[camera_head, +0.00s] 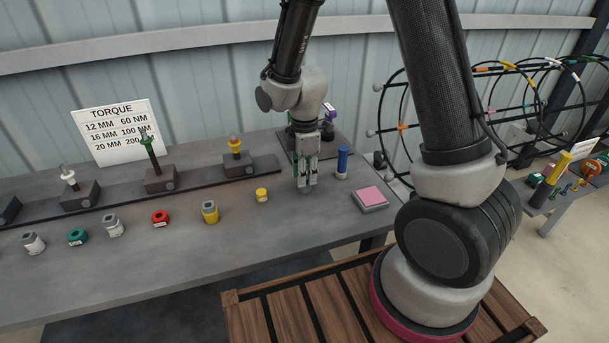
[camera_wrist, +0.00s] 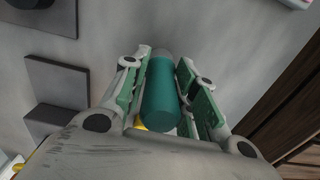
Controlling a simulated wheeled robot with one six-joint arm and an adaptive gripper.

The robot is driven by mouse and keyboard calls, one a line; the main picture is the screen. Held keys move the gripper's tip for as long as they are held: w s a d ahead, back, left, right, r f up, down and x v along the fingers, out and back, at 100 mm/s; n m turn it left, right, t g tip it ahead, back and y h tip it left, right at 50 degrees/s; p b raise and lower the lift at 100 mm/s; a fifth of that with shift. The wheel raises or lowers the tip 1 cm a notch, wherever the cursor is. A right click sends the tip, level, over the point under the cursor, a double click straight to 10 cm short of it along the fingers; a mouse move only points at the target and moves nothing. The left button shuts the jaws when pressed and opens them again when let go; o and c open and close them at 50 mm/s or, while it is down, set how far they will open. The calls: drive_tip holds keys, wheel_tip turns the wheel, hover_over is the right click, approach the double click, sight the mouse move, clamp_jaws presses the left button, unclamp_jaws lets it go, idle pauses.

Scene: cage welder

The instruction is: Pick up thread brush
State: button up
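A teal-green cylinder with a grey end (camera_wrist: 161,95) lies between my fingers in the wrist view; it looks like the handle of the thread brush. My gripper (camera_wrist: 163,85) has green-padded fingers along both sides of it. Whether both pads press on it is unclear. In the head view my gripper (camera_head: 306,182) points down close over the table, and its fingers hide most of the cylinder. A separate blue cylinder on a pale base (camera_head: 342,162) stands just right of the gripper.
A yellow nut (camera_head: 262,195) lies left of the gripper, and a pink-topped pad (camera_head: 369,198) lies right. A dark plate with tools (camera_head: 327,134) is behind. Bolts stand in blocks on a rail (camera_head: 212,178) at left. The table's front strip (camera_head: 180,268) is clear.

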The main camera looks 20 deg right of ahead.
clamp_jaws()
wheel_tip(320, 180, up, 10)
idle(0.3)
drive_tip(key=shift+c, duration=0.5)
unclamp_jaws()
drive_tip(key=shift+d, duration=0.1)
clamp_jaws()
